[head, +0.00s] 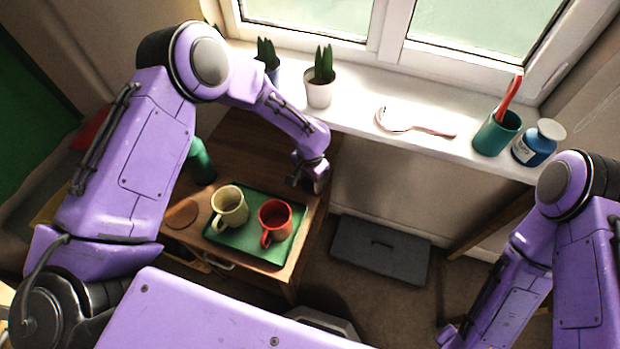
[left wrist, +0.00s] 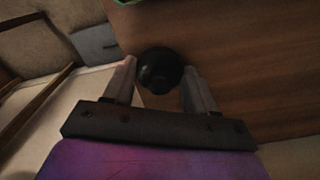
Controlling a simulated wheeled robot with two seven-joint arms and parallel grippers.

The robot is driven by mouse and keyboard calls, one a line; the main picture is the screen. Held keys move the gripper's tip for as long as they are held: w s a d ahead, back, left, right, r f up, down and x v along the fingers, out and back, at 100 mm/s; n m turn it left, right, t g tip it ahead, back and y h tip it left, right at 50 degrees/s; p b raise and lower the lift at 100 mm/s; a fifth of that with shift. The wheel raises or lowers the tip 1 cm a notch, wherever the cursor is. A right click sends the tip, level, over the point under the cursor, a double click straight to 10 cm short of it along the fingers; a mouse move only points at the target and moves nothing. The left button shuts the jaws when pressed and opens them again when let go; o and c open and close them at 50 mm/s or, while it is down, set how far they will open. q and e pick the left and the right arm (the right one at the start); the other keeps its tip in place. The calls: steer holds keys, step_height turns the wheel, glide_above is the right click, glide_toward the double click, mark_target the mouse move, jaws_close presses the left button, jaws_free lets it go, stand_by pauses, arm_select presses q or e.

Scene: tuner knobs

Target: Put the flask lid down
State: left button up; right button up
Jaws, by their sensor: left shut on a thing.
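My left gripper (head: 306,182) is over the far right corner of the wooden cabinet top (head: 240,155). In the left wrist view its two fingers (left wrist: 160,75) are shut on the flask lid (left wrist: 159,67), a round, dark piece. The wooden surface (left wrist: 235,70) shows beyond the lid; I cannot tell whether the lid touches it. The lid cannot be made out clearly in the head view. The green flask (head: 200,162) stands at the left of the cabinet top, partly hidden by my left arm. My right arm is at the right, but its gripper does not show.
A green tray (head: 240,245) holds a cream mug (head: 229,208) and a red mug (head: 274,222). A brown round coaster (head: 182,214) lies left of it. The cabinet top behind the tray looks clear.

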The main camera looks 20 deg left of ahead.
arm_select(q)
steer(key=shift+f, duration=0.1)
steer(key=o, duration=1)
step_height(320, 180, up, 12)
steer(key=shift+r, duration=0.15)
